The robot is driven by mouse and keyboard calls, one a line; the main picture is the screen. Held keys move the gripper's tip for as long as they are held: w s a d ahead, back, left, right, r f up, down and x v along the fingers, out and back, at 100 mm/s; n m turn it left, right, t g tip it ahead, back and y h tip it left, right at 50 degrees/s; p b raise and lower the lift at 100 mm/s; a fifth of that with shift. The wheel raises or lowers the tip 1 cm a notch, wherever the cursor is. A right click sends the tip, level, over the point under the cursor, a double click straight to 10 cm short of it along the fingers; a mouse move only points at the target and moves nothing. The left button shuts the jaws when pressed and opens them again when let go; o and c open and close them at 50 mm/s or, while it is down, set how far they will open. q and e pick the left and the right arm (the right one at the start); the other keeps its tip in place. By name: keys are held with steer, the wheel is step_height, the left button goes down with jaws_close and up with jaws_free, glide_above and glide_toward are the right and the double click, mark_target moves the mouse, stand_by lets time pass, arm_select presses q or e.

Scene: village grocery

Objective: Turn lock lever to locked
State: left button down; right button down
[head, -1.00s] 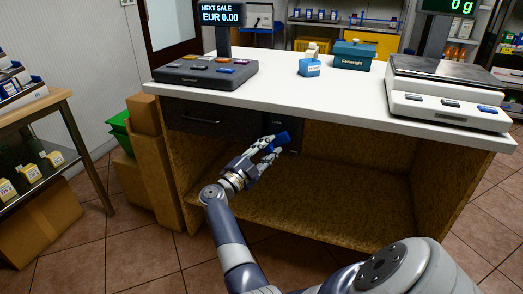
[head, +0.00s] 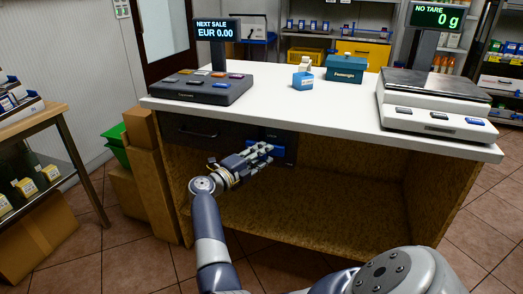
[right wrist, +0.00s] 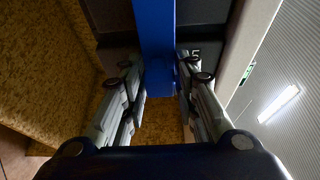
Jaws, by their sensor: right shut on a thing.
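The blue lock lever (head: 279,151) is on a dark lock panel (head: 290,141) under the counter top, just right of the dark drawer (head: 205,131). My right gripper (head: 262,151) is shut on the lever, and its fingers hide part of it. In the right wrist view the lever shows as a blue bar (right wrist: 155,32) between the two fingers (right wrist: 156,98). In the head view the lever looks close to level, but its exact angle is hard to tell. My left gripper is not in view.
The white counter top (head: 325,108) overhangs the panel. A keypad console (head: 203,88) and a scale (head: 435,108) stand on it. Below is an open wooden recess (head: 330,195) with free room. Cardboard (head: 150,175) leans at the counter's left side.

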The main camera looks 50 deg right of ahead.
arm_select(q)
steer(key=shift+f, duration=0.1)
arm_select(e)
steer(key=shift+r, duration=0.1)
steer(key=c, duration=1.4)
jaws_free()
steer(key=shift+o, duration=0.2)
